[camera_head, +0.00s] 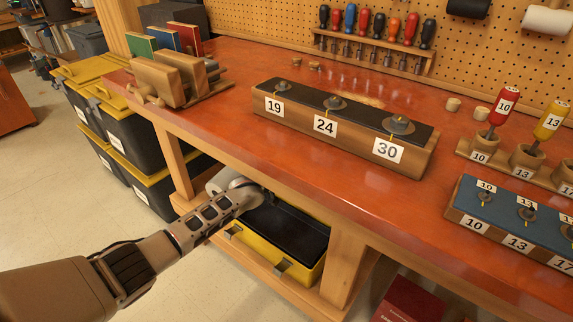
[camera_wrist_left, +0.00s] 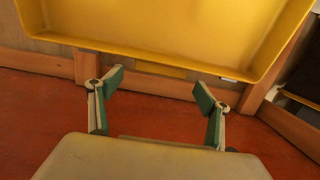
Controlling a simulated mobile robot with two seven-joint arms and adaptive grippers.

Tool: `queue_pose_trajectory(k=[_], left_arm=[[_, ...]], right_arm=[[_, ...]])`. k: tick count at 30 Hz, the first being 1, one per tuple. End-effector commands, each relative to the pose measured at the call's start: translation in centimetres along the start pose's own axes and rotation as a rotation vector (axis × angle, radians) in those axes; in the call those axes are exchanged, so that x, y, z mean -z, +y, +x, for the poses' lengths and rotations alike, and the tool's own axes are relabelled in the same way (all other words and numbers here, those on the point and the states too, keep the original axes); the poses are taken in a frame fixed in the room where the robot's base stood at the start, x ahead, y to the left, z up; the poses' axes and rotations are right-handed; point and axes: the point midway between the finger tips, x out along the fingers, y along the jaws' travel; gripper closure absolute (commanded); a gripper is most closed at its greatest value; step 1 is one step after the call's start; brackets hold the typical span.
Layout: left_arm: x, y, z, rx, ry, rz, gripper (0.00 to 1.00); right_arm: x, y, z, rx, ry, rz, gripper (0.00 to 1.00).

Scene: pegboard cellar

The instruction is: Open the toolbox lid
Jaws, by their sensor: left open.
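The toolbox (camera_head: 318,271) stands on the low shelf under the workbench, with a yellow body and two latches on its front. Its dark inside (camera_head: 290,232) shows from above, so it stands open; its back part is hidden by the bench edge. My left arm reaches in over its left end, and the fingers are hidden there. In the left wrist view my left gripper (camera_wrist_left: 159,86) is open with nothing between its fingers. A hollow yellow panel (camera_wrist_left: 170,35), seemingly the inside of the lid, fills the top of that view, just beyond the fingertips. My right gripper is not in view.
The red workbench top (camera_head: 225,110) overhangs the toolbox. A bench leg (camera_head: 346,265) stands at its right and another (camera_head: 180,165) at its left. Black bins with yellow lids (camera_head: 90,70) stand at the left. The floor in front is clear.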

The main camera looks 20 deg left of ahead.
Motion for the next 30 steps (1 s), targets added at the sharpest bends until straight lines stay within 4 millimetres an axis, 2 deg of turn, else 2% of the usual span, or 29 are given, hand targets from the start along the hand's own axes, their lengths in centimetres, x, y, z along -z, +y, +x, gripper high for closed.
queue_pose_trajectory(k=[18, 24, 30], left_arm=[[0.2, 0.0, -8.6, 0.0, 0.004, 0.001, 0.22], [0.4, 0.0, -9.8, -0.001, 0.005, 0.001, 0.22], [0.4, 0.0, -9.9, 0.0, 0.005, 0.001, 0.22]], right_arm=[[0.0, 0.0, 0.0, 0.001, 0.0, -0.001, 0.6], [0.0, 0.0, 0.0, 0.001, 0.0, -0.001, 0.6], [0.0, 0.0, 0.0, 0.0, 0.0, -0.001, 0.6]])
